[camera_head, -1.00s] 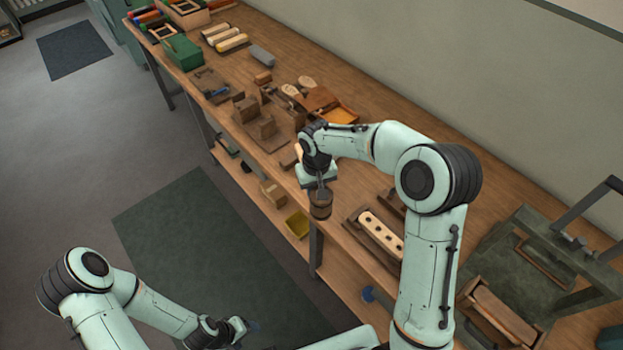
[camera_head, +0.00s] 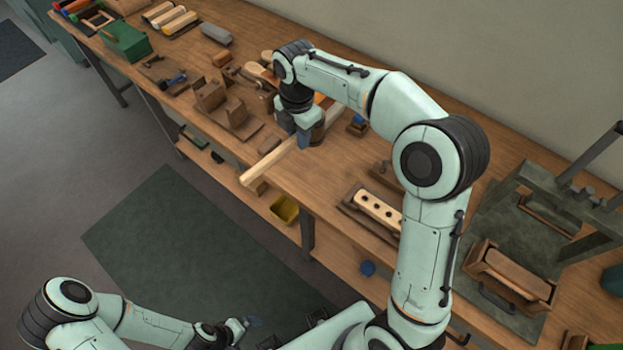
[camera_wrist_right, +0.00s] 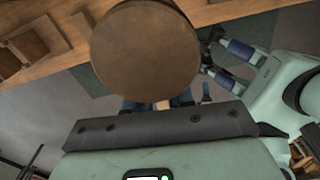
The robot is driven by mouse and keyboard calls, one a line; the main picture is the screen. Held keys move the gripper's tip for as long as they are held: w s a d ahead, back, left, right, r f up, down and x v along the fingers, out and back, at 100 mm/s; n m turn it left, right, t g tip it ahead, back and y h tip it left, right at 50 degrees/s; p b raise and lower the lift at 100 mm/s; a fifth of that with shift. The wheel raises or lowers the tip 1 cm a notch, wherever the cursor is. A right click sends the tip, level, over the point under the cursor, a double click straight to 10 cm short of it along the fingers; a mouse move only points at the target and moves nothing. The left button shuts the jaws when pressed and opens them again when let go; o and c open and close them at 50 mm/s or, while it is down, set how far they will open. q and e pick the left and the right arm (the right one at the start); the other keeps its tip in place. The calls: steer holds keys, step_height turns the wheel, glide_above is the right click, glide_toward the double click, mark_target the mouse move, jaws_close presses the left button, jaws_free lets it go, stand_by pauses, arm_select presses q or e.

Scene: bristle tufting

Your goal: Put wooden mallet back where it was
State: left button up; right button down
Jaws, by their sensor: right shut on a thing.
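The wooden mallet is in my right gripper (camera_head: 302,140), which is shut on it. Its pale handle (camera_head: 265,165) slants down-left in the head view, past the front edge of the workbench. Part of the brown mallet head (camera_head: 318,130) shows beside the gripper; my gripper and wrist hide the rest. In the right wrist view the round face of the head (camera_wrist_right: 145,45) fills the top middle and covers most of the fingers. My left gripper (camera_head: 243,327) is low over the floor, empty, its two fingers apart in the right wrist view (camera_wrist_right: 225,62).
The workbench (camera_head: 290,185) has bare wood in front of my right gripper. A pale block with holes (camera_head: 378,211) lies to the right, beside a green-grey press (camera_head: 530,225). Wooden blocks (camera_head: 210,95) and a green box (camera_head: 125,40) stand to the left. A yellow bin (camera_head: 285,209) is below.

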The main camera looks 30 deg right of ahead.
steer(key=shift+r+n, duration=0.15)
steer(key=shift+n, duration=0.25)
steer(key=shift+s+f, duration=0.1)
steer(key=shift+f, duration=0.2)
arm_select(q)
steer(key=shift+s+f+b, duration=0.45)
steer(key=shift+f+b, duration=0.15)
steer(key=shift+f, duration=0.2)
steer(key=shift+s+f+b, duration=0.4)
steer(key=shift+f+b, duration=0.15)
steer(key=shift+f, duration=0.2)
arm_select(e)
steer(key=shift+d+f, duration=0.1)
steer(key=shift+f, duration=9.5)
steer(key=shift+f, duration=0.1)
steer(key=c, duration=1)
jaws_free()
